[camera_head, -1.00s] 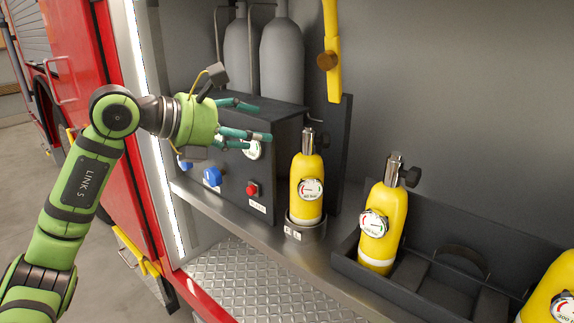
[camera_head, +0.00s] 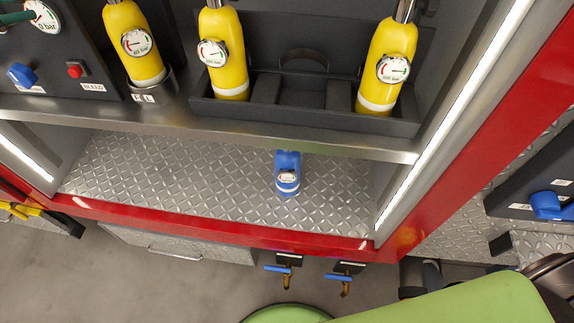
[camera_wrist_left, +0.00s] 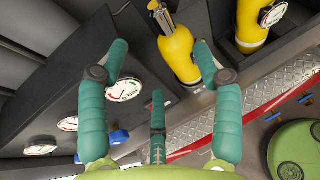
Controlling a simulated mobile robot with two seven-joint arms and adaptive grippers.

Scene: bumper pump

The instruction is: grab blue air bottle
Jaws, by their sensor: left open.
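The blue air bottle (camera_head: 288,172) stands upright on the lower diamond-plate shelf in the head view. It has a small round gauge on its front, and its top is partly hidden by the upper shelf edge. My left gripper (camera_wrist_left: 160,48) has teal fingers spread open and empty in the left wrist view. It is up at the gauge panel, with a yellow bottle (camera_wrist_left: 178,50) beyond the fingers. In the head view only a teal fingertip (camera_head: 12,18) shows at the top left corner, well away from the blue bottle. My right gripper is not in view.
Yellow bottles (camera_head: 225,60) stand on the upper shelf, two in a dark tray (camera_head: 300,118) with an empty middle slot. The shelf edge (camera_head: 250,137) overhangs the blue bottle. The lower shelf (camera_head: 170,170) is otherwise clear. Blue-handled valves (camera_head: 283,268) hang below its red rim.

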